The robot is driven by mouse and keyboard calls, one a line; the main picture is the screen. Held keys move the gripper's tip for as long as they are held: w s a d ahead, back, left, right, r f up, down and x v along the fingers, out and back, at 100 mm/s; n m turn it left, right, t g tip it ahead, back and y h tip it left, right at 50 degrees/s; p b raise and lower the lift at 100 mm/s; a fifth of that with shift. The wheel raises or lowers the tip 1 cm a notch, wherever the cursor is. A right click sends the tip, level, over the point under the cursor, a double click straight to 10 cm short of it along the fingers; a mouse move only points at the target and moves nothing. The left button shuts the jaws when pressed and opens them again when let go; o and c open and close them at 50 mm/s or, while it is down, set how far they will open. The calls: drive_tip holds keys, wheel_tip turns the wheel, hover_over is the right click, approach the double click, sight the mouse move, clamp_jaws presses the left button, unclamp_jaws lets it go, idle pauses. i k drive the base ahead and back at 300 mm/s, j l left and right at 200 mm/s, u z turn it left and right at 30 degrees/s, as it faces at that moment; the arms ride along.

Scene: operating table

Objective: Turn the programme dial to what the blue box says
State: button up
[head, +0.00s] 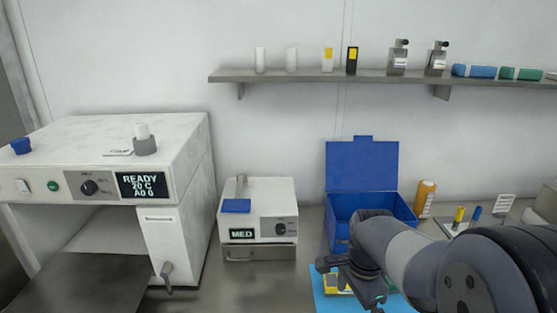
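The blue box (362,165) stands on the counter right of centre with its lid up; I cannot read any writing on it. A large white machine (180,160) at the left has a black dial (89,187) with small unreadable marks and a display (142,186) reading "READY 20 C A0 0". A small white device (258,195) beside it has another dark dial (280,228) and a display (242,234) reading "MED". My gripper (345,275) is in front of the blue box, above a light blue mat, apart from both dials. Its fingers are partly hidden.
A yellow object (332,284) lies beneath my gripper on the light blue mat (322,300). An orange bottle (425,198) stands right of the box. A wall shelf (300,76) holds bottles and packs. Bare counter (260,285) lies before the small device.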

sight(89, 187)
drive_tip(key=k+j+u, duration=0.1)
drive_tip(key=j+u, duration=0.15)
drive_tip(key=k+j+u, duration=0.2)
drive_tip(key=j+u, duration=0.15)
drive_tip(key=u, duration=0.15)
drive_tip(key=j+u, duration=0.2)
drive_tip(key=u, duration=0.15)
drive_tip(key=j+u, duration=0.1)
drive_tip(key=u, duration=0.4)
drive_tip(key=j+u, duration=0.1)
drive_tip(key=u, duration=0.35)
